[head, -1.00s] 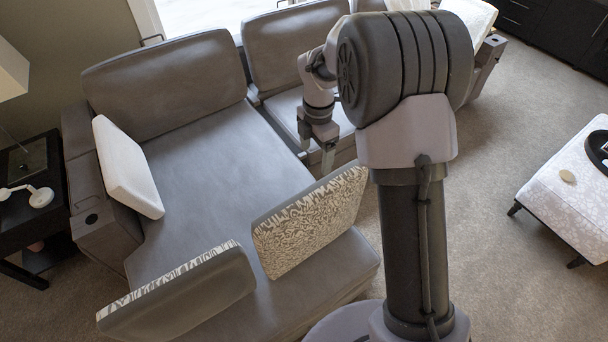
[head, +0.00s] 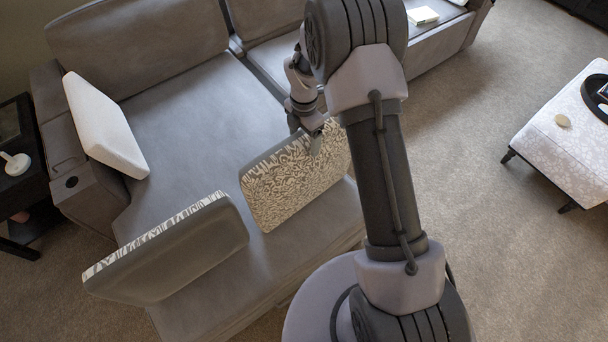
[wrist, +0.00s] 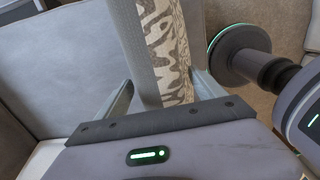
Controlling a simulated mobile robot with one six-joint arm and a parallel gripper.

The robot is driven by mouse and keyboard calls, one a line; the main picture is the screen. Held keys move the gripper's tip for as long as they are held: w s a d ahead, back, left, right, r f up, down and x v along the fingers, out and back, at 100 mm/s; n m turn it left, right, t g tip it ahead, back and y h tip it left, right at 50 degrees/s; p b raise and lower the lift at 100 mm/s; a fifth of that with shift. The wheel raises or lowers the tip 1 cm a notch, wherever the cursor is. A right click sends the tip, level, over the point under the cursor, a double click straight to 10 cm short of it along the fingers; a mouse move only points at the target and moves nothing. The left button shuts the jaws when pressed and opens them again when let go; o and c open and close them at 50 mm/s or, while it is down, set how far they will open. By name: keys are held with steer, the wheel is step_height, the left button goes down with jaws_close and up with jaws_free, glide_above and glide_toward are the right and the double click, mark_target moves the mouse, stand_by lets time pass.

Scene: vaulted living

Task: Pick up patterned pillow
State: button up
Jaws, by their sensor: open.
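A patterned pillow (head: 290,180), beige with a dark swirling print, stands tilted on the grey sofa's seat (head: 205,125). A second patterned pillow (head: 170,250) leans to its left, with its grey back and patterned edge showing. My gripper (head: 313,135) is at the upper right edge of the first pillow. In the wrist view, the pillow's edge (wrist: 165,50) runs between my gripper's two open fingers (wrist: 160,95). The fingers stand on either side of it; I cannot tell whether either one touches it.
A white pillow (head: 103,122) leans on the sofa's left armrest. A dark side table (head: 18,205) stands at the far left. A pale ottoman (head: 560,140) with a dark tray is at the right. Open carpet (head: 480,220) lies between.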

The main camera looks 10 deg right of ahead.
steer(key=shift+r, duration=0.2)
steer(key=shift+c, duration=0.9)
jaws_close()
